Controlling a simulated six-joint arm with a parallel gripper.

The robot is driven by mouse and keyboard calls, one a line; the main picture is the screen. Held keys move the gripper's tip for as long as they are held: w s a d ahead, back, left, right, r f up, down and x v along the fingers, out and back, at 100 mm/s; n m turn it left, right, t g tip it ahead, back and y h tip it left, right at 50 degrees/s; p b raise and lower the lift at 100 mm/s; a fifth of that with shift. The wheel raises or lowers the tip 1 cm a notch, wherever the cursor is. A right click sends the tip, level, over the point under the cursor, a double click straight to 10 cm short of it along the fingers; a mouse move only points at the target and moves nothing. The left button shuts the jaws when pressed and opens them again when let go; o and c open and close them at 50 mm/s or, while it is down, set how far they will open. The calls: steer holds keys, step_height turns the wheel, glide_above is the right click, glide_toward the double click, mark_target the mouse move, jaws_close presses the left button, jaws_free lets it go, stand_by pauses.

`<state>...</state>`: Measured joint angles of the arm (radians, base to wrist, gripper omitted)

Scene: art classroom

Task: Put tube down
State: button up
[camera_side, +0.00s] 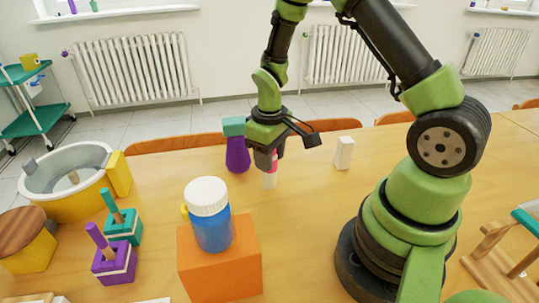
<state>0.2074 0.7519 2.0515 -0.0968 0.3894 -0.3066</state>
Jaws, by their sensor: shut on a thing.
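My gripper (268,160) points down over the table, behind the orange block and to the right of a purple bottle. It is shut on a slim tube (270,178), pink at the top and whitish below. The tube is upright, and its upper part is partly hidden by the fingers. I cannot tell whether its lower end touches the wooden table (320,215) or hangs just above it.
A purple bottle with a teal cap (237,155) stands close left of the gripper. A blue jar with a white lid (211,222) sits on an orange block (222,262) in front. A white block (344,153) stands to the right. Table between is clear.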

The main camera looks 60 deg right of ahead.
steer(key=shift+f, duration=0.15)
steer(key=o, duration=1)
step_height(320, 180, up, 12)
steer(key=shift+f, duration=0.1)
steer(key=shift+s+a+r+m+t+y, duration=0.35)
steer(key=shift+s+a+r+m+t, duration=0.3)
steer(key=shift+s+a+r+t, duration=1.1)
steer(key=shift+s+a+r+m+t+y, duration=0.3)
steer(key=shift+s+a+r+m+t, duration=0.6)
steer(key=shift+s+r, duration=1.65)
steer(key=shift+s+a+r+m+t+y, duration=0.4)
steer(key=shift+s+a+r+t, duration=0.55)
steer(key=shift+s+a+r, duration=1.15)
steer(key=shift+s+d+f, duration=0.25)
steer(key=shift+s+d, duration=0.1)
steer(key=shift+d, duration=0.15)
